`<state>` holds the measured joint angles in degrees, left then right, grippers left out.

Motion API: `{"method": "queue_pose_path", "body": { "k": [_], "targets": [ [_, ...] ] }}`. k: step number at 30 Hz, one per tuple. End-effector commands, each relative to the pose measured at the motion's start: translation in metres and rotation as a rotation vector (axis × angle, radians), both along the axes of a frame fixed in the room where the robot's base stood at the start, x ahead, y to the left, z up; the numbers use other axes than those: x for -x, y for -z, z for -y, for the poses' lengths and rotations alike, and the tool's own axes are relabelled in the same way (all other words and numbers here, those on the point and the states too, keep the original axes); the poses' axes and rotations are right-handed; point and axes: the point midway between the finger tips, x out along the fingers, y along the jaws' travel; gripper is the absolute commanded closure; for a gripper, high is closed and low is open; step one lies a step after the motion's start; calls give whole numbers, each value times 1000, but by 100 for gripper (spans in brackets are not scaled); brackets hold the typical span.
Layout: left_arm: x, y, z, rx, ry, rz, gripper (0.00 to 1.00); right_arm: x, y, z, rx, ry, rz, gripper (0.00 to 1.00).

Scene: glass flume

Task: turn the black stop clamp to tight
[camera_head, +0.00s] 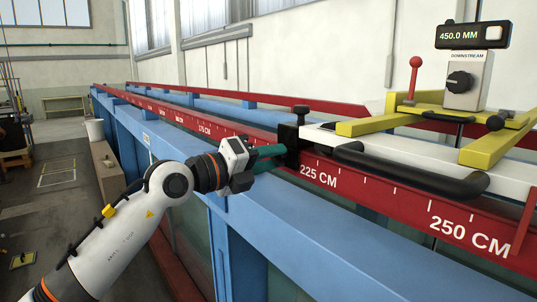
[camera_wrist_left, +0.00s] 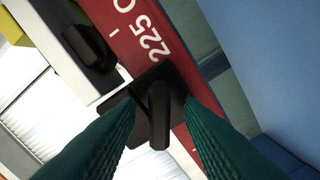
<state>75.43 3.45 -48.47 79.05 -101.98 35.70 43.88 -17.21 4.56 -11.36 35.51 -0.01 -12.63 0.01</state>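In the left wrist view the clamp (camera_wrist_left: 172,77) shows close up, with an upright black bar-shaped part (camera_wrist_left: 159,115) facing me. My left gripper (camera_head: 279,152) is at the near side of the clamp in the head view. Its two green fingers (camera_wrist_left: 158,105) are apart, one on each side of the bar-shaped part, with gaps visible. I cannot tell the clamp's tightness. My right gripper is not in view.
The red scale rail (camera_head: 400,205) runs along the blue flume frame (camera_head: 300,235). A white carriage (camera_head: 385,150) with a black handle (camera_head: 410,172) and yellow bars (camera_head: 497,148) stands right of the clamp. A gauge (camera_head: 470,38) above it reads 450.0 MM.

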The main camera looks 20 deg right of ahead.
Motion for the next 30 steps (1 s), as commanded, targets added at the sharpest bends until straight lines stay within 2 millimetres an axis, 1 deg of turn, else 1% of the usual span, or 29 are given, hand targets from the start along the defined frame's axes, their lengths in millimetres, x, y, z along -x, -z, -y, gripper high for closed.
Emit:
{"method": "queue_pose_path", "body": {
  "k": [5, 6, 8, 12, 17, 22, 26, 30],
  "targets": [
    [0, 0, 0, 0, 0, 0, 65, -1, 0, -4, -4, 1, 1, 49],
    [0, 0, 0, 0, 0, 0, 67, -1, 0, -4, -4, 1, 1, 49],
    [0, 0, 0, 0, 0, 0, 77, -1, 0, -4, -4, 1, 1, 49],
    [0, 0, 0, 0, 0, 0, 100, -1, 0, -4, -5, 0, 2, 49],
    [0, 1, 0, 0, 0, 1, 100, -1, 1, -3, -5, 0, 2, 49],
    [0, 2, 0, -10, 0, 26, 100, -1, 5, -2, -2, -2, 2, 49],
    [0, 3, 0, -27, 0, 73, 100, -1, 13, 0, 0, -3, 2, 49],
    [0, 5, 0, -59, -1, 161, 100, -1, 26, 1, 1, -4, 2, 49]
  ]
}}
